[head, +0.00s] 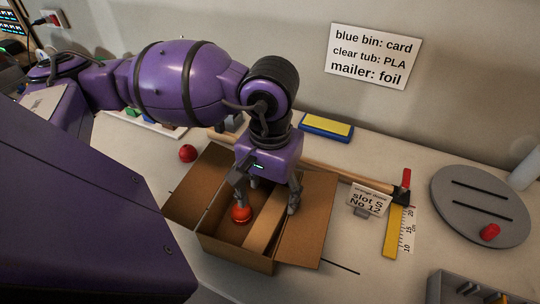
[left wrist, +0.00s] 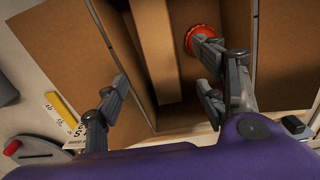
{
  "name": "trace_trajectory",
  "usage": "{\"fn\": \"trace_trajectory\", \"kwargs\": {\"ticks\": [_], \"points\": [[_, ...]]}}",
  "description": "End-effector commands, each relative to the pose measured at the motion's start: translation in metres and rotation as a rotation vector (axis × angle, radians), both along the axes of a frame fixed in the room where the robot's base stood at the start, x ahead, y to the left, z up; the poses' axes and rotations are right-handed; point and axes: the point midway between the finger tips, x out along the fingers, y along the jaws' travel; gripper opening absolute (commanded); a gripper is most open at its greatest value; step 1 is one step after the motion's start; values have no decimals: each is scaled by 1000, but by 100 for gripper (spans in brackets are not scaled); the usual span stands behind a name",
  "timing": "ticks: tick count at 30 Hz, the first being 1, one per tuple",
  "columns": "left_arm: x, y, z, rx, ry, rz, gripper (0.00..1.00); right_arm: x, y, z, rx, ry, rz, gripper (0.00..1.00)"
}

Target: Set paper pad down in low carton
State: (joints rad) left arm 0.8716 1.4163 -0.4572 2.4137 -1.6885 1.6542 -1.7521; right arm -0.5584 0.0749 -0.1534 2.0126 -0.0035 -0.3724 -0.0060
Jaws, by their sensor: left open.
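The low carton (head: 238,254) is an open brown cardboard box with its flaps folded out. It also shows in the left wrist view (left wrist: 200,117). My left gripper (head: 266,205) points down over the carton, its fingers apart at the opening; both sides show in the left wrist view (left wrist: 165,80). An upright brown cardboard strip (head: 263,235) runs across the carton's inside, between the fingers as seen from the wrist. An orange-red round thing (head: 241,215) lies in the carton beside one finger. I cannot pick out a paper pad for certain. My right gripper is out of view.
A blue block with a yellow top (head: 326,127) lies behind the carton. A hammer (head: 365,187), a slot sign (head: 368,199) and a yellow ruler (head: 394,232) are to the right, then a grey disc (head: 480,200). A red ball (head: 188,153) sits at left.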

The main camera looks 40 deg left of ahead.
Motion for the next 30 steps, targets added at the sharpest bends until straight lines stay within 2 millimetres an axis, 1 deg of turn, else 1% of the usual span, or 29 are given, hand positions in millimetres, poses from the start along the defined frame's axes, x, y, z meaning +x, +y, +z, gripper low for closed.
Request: {"fn": "trace_trajectory", "kwargs": {"ticks": [4,7,11,18,21,25,30], "points": [[0,0,1,0,0,0,64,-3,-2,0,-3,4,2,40],[1,0,10,0,-3,0,64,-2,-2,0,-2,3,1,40],[2,0,32,0,-6,-1,64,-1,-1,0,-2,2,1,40],[1,0,84,-1,-6,0,64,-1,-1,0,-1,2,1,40],[1,0,101,-1,-5,0,64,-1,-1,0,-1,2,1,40],[0,0,114,-1,-2,0,64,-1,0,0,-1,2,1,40],[0,0,120,0,0,0,64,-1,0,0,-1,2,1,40]]}}
